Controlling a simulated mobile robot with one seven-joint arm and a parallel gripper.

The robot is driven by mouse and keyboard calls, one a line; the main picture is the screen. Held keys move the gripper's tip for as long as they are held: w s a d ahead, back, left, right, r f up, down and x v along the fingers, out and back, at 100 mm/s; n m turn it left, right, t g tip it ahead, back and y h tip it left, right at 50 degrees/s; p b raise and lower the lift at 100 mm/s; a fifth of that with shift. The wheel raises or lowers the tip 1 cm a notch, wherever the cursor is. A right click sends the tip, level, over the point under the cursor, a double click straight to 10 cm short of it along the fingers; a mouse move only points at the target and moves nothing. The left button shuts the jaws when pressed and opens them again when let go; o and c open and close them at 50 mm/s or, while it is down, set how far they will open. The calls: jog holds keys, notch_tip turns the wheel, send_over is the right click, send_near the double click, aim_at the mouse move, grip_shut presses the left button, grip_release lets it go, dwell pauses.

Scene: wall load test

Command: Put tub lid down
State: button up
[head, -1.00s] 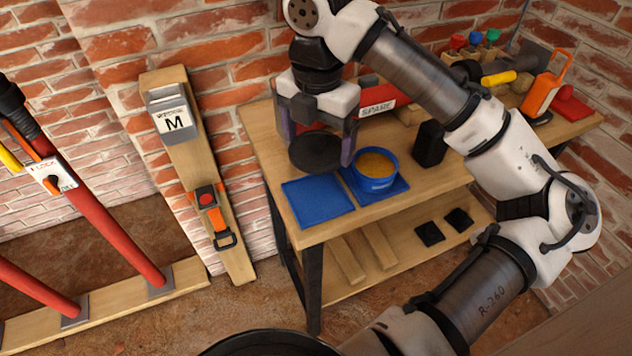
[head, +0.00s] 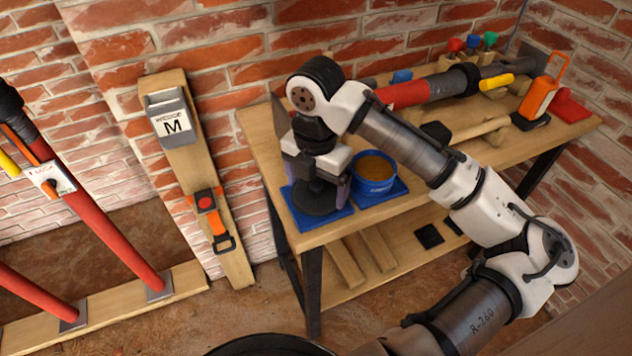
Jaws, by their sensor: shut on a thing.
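My gripper (head: 318,198) is shut on the dark round tub lid (head: 316,203), low over the blue mat (head: 336,217) at the front left of the bench. The arm's wrist hides part of the lid. The open blue tub (head: 374,182), full of yellow-brown grains, stands just right of the gripper on a second blue mat (head: 397,194).
The wooden bench (head: 440,190) stands against the brick wall. Behind my arm lie a red and grey prop (head: 402,94) and an orange tool (head: 538,100). A wooden plank with a box marked M (head: 172,122) leans at the left.

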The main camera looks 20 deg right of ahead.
aim_at(316, 184)
jog(key=shift+f+b, duration=0.35)
jog(key=shift+f, duration=0.25)
jog(key=o, duration=0.7)
jog(key=shift+o, duration=0.2)
jog(key=shift+r, duration=0.1)
notch_tip(316, 184, up, 13)
jog(key=shift+p, duration=0.3)
